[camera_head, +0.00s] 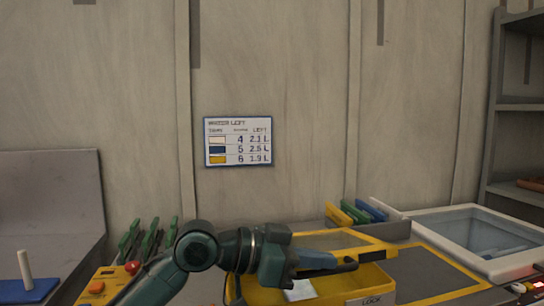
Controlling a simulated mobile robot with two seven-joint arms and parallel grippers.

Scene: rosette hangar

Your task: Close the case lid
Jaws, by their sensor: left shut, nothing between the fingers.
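A yellow case (385,283) sits at the bottom centre, partly cut off by the lower picture edge. Its front carries a label that seems to read "LOCK". A yellow-framed panel, which looks like the lid (385,247), lies behind the opening, tilted back. A small white item (300,291) shows inside the case. My left gripper (350,265) is shut and empty, pointing right across the case just in front of the panel's lower edge. I cannot tell whether it touches the panel. My arm hides the case's left part. My right gripper is not in view.
A white-framed bin (420,216) with a clear top stands at the right. Yellow, green and blue upright pieces (362,211) stand behind the case. Green-handled items (150,240) and a red button (132,267) are at the left. A sign (238,141) hangs on the wall.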

